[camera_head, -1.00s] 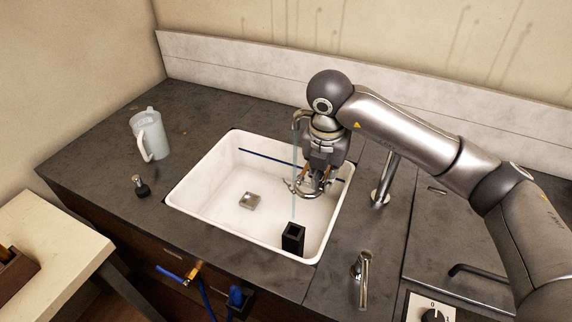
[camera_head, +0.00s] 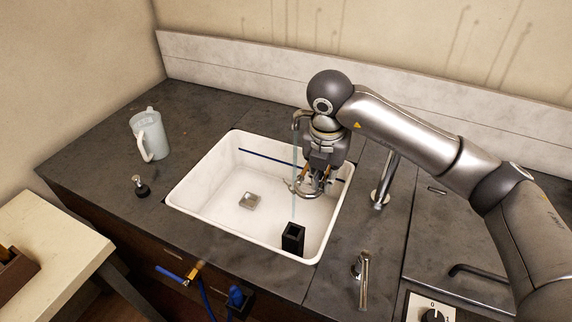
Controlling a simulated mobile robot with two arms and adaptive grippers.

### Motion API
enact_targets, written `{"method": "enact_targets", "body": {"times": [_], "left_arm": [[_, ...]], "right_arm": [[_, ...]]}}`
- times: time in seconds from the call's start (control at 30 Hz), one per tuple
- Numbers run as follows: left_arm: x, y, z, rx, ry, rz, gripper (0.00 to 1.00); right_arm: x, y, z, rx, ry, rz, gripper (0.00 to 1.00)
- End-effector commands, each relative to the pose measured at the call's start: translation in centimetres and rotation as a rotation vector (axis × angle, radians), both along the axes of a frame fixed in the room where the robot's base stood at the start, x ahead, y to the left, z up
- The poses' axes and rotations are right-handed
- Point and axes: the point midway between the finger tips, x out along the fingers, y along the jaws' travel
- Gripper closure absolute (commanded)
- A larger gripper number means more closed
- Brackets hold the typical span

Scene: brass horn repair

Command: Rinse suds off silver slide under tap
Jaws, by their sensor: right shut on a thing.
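A curved silver slide (camera_head: 297,190) hangs in my right gripper (camera_head: 316,178) over the right part of the white sink (camera_head: 190,208). The gripper points down and is shut on the slide. The tap (camera_head: 381,194) stands behind and right of the sink, its neck partly hidden by my arm, with its spout end (camera_head: 297,117) showing left of the gripper. A thin stream of water (camera_head: 294,165) falls from the spout beside the gripper and meets the slide's left end. Whether suds are on the slide is too small to tell. My left gripper is not in view.
A black square holder (camera_head: 293,238) stands in the sink's front right corner, below the slide. A drain (camera_head: 249,201) lies mid-sink. A pale jug (camera_head: 149,135) and a small dark-based item (camera_head: 141,187) stand left on the counter. A metal lever (camera_head: 362,280) stands front right.

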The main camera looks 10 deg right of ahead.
Motion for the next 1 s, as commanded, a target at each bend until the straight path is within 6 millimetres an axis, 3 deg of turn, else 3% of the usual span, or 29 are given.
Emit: {"method": "enact_targets", "body": {"times": [0.6, 1.0], "left_arm": [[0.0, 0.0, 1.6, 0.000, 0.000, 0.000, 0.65], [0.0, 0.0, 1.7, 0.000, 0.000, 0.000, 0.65]], "right_arm": [[-3.8, -2.4, 3.7, 0.000, -0.001, -0.001, 1.00], [-4.2, -2.6, 4.0, 0.000, 0.000, -0.001, 1.00]]}}
